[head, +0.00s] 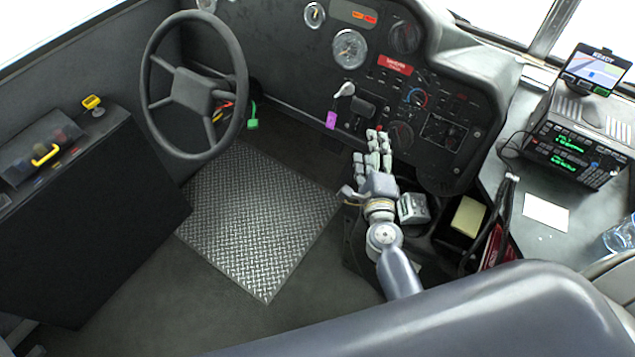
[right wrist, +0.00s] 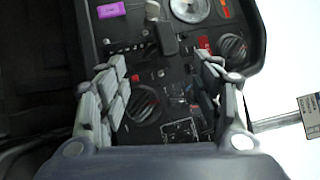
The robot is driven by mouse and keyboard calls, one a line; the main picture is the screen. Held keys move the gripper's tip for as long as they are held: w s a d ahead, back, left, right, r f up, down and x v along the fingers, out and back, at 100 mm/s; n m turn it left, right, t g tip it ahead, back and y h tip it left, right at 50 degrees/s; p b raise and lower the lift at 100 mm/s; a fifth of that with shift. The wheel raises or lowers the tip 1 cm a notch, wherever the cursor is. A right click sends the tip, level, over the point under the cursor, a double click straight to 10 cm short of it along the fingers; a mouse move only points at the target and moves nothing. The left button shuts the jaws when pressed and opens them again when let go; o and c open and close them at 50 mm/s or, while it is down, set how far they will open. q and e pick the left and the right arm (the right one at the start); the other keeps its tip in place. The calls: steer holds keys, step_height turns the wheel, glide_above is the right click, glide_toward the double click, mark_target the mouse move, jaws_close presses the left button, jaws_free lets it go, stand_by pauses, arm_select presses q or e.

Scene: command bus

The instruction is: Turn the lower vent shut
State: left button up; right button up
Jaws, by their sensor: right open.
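The lower vent (head: 400,134) is a round, dark, slatted vent low on the black dashboard. It also shows in the right wrist view (right wrist: 142,103), between my fingers and nearer the left ones. The upper vent (head: 404,37) is a similar round vent higher up, and it shows in the right wrist view (right wrist: 232,47) beyond the right fingers. My right gripper (head: 378,142) is open and empty, just left of the lower vent in the head view. The right wrist view also shows its spread fingers (right wrist: 165,82). I cannot tell whether they touch the panel. My left gripper is not in view.
A lever with a purple tag (head: 332,119) hangs left of the gripper. The steering wheel (head: 193,90) is further left. A radio (head: 575,145) stands on the right console. A grey box (head: 413,208) and a yellow block (head: 468,216) lie below the dashboard.

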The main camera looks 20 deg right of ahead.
steer(key=s+a+n+g+y, duration=0.1)
steer(key=s+a+n+y, duration=0.2)
steer(key=a+n+y, duration=0.2)
steer(key=s+a+n+g+y, duration=0.2)
steer(key=a+n+y, duration=0.4)
steer(key=a+n, duration=0.3)
steer(key=shift+s+a+r+n, duration=0.4)
steer(key=shift+s+n, duration=0.15)
steer(key=shift+n, duration=0.85)
steer(key=s+d+f+n+g+h, duration=0.25)
steer(key=s+f, duration=0.35)
steer(key=f, duration=0.9)
steer(key=s+d+f+n+g+h, duration=0.1)
steer(key=s+f+g, duration=0.35)
steer(key=f, duration=1.05)
steer(key=s+d+f+n+g+h, duration=0.1)
steer(key=s+d+f+n+g, duration=0.1)
steer(key=s+f, duration=0.4)
steer(key=s+d+f+n+g+h, duration=0.1)
steer(key=s+f, duration=0.5)
steer(key=s, duration=0.7)
steer(key=s+d+f+n+g+h, duration=0.1)
steer(key=s+d+f+n+g, duration=0.1)
steer(key=s+d+f, duration=0.3)
steer(key=s+f+n, duration=0.1)
steer(key=s, duration=0.3)
steer(key=shift+s+d+g+p, duration=0.15)
steer(key=shift+s+g+p, duration=0.15)
steer(key=shift+g, duration=0.1)
